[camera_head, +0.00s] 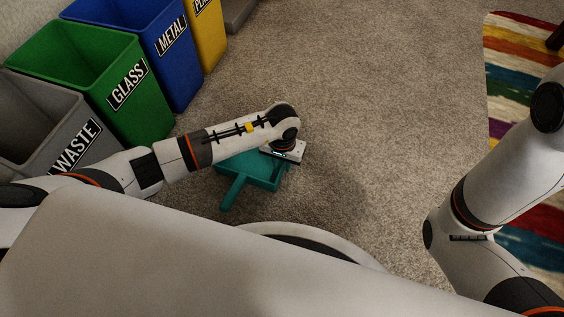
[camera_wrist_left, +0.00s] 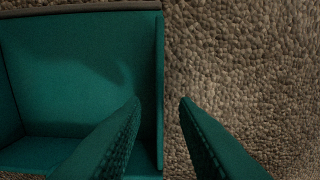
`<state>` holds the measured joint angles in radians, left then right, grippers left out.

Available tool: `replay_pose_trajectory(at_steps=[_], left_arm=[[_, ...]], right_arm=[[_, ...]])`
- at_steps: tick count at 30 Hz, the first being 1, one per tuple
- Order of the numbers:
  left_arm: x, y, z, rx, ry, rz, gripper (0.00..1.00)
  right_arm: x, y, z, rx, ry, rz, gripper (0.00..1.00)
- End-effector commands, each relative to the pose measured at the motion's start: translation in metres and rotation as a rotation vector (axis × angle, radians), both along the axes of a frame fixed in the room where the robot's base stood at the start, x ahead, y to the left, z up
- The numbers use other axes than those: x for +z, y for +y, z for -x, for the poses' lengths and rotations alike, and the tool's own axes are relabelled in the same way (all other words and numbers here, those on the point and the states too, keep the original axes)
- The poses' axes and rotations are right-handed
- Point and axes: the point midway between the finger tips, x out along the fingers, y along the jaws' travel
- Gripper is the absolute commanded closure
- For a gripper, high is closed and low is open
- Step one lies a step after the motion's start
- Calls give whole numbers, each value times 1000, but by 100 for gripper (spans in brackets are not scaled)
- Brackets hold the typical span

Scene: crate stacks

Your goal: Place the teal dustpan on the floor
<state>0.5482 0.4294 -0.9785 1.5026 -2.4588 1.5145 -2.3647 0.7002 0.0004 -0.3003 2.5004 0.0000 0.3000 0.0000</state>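The teal dustpan (camera_head: 238,172) is on or very close to the carpet, below my left forearm, its handle pointing toward the lower left. My left gripper (camera_head: 283,154) is over its right edge; its fingers are hidden under the hand in the head view. In the left wrist view, the dustpan (camera_wrist_left: 70,65) fills the left half. The fingers of the left gripper (camera_wrist_left: 160,103) are apart, one on each side of the dustpan's side wall, with gaps visible between wall and fingertips. My right arm shows at the right, but its gripper is out of view.
A grey waste bin (camera_head: 75,135), a green glass bin (camera_head: 125,85), a blue metal bin (camera_head: 170,45) and a yellow bin (camera_head: 208,35) line the left side. A striped rug (camera_head: 510,75) lies at the right. The carpet (camera_head: 390,110) between is clear.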

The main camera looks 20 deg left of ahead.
Motion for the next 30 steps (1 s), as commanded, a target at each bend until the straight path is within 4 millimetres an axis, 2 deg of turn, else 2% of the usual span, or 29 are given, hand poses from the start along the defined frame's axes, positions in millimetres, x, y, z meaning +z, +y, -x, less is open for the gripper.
replay_pose_trajectory(at_steps=[1, 3, 12, 17, 25, 28, 30], left_arm=[[20, 1, -1, -1, -3, -2, 73], [35, 1, -1, 0, -3, -2, 73], [80, 1, -1, 0, -1, -1, 73], [88, 0, 0, 0, 0, -1, 73], [89, -1, 0, 2, 0, 2, 73], [97, -18, 1, 32, 5, 65, 73], [115, -47, 3, 90, 21, 180, 73]], right_arm=[[17, 0, 0, 0, 0, 0, 15], [28, 0, 0, 0, 0, 0, 15], [60, 0, 0, -1, 0, 0, 15], [64, 0, 0, -1, 0, 0, 15], [64, 0, 0, -1, 0, 0, 15], [64, 0, 0, -1, 0, 0, 15], [64, 0, 0, -1, 0, 0, 15]])
